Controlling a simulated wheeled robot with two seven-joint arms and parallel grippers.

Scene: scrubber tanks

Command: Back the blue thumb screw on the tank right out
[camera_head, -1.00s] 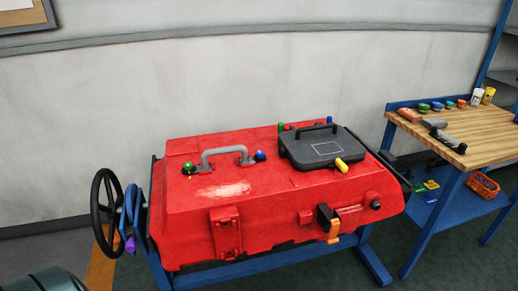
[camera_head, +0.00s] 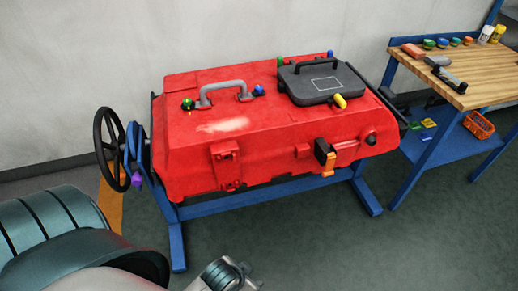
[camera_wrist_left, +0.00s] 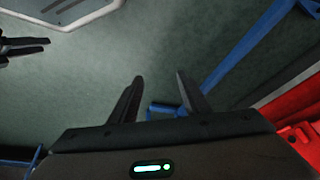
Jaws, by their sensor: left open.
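The red tank (camera_head: 270,130) lies on a blue stand in the head view. A blue knob (camera_head: 259,90) sits on its top at the right end of the grey handle (camera_head: 222,92). A smaller blue knob (camera_head: 330,56) shows at the back edge, behind the black lid. I cannot tell from shape which is the thumb screw. My left gripper (camera_wrist_left: 162,95) is open and empty over the floor in the left wrist view, with the tank's red edge (camera_wrist_left: 296,120) at right. In the head view my left arm is low in front of the tank, apart from it.
Green (camera_head: 187,103) and yellow (camera_head: 340,101) knobs are also on the tank. A black handwheel (camera_head: 108,150) stands at its left. A wooden-topped bench (camera_head: 465,75) with tools is at right. Dark prongs (camera_wrist_left: 22,43), possibly my right gripper, show in the wrist view.

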